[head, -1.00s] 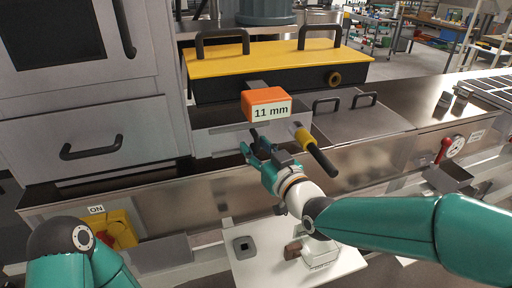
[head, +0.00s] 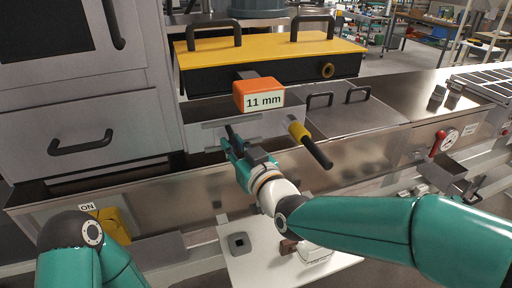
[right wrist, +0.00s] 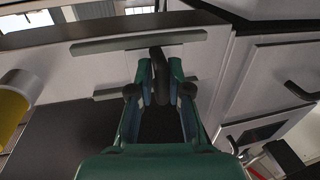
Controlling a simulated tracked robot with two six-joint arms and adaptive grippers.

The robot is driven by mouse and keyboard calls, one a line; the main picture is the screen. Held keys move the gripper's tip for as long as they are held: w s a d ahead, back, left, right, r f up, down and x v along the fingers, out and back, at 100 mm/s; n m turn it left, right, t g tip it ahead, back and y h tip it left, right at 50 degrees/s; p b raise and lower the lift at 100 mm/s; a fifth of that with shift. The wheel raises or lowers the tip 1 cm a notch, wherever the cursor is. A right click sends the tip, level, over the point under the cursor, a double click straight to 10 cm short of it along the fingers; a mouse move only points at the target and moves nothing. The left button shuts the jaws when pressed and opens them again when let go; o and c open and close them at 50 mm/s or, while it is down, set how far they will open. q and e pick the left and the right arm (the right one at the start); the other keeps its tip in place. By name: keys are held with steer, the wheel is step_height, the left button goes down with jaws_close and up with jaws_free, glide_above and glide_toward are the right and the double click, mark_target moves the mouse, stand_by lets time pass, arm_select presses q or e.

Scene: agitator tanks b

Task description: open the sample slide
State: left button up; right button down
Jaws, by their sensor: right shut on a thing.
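The sample slide shows as a light grey panel with grey rails (right wrist: 139,41) above and below it in the right wrist view. Its dark handle (right wrist: 158,72) stands between the rails, and it also shows in the head view (head: 229,132). My right gripper (right wrist: 160,80) is shut on this handle. In the head view the right gripper (head: 231,145) is below and left of the orange "11 mm" block (head: 259,94). How far the slide stands open I cannot tell. My left gripper is out of view; only part of that arm shows.
A black rod with a yellow collar (head: 298,131) juts out right of the right gripper. A yellow-topped box (head: 270,55) is behind. A white board (head: 240,262) lies below. A grey cabinet (head: 80,120) stands to the left.

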steer(key=shift+s+a, duration=0.2)
steer(key=shift+a, duration=0.3)
steer(key=c, duration=1.2)
jaws_free()
steer(key=shift+d, duration=0.1)
steer(key=v, duration=1.2)
steer(key=shift+f, duration=0.15)
